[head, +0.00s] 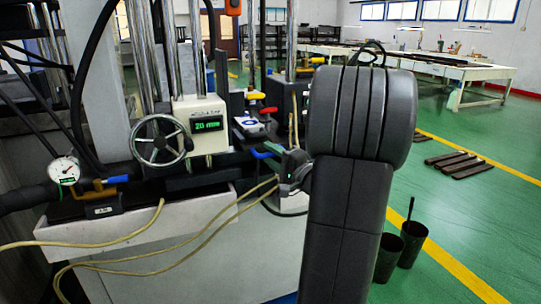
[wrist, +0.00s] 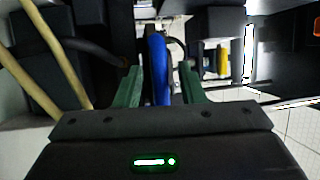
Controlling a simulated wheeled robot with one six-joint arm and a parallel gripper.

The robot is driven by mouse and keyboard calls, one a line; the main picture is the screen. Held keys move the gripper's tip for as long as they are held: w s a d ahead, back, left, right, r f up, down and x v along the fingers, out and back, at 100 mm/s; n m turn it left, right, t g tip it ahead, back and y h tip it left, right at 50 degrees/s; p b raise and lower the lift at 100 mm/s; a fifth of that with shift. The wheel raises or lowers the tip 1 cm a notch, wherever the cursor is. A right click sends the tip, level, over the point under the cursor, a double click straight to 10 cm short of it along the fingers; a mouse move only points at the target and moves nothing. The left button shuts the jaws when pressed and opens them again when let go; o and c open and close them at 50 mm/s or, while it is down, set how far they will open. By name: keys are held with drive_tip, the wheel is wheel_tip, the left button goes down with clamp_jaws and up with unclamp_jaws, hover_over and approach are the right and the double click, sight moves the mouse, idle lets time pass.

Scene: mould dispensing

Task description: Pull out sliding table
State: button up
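A blue handle (head: 262,153) sticks out at the front of the machine, low and right of the display box. In the wrist view the blue handle (wrist: 159,70) stands between the two green fingers of my gripper (wrist: 160,88). A narrow dark gap shows on each side of it, so the fingers look open around it and not pressed on it. In the head view my gripper (head: 289,170) is small and partly hidden behind my own arm. The sliding table itself cannot be made out clearly; dark machine parts lie behind the handle.
A handwheel (head: 160,140) and a display box (head: 203,124) stand left of the handle. Pale hoses (head: 165,262) hang across the machine's light front tray (head: 130,228). Black cylinders (head: 388,258) stand on the green floor at right.

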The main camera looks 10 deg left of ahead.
drive_tip(key=shift+w+a, duration=0.15)
drive_tip(key=shift+a, duration=0.1)
clamp_jaws()
drive_tip(key=shift+d, duration=0.1)
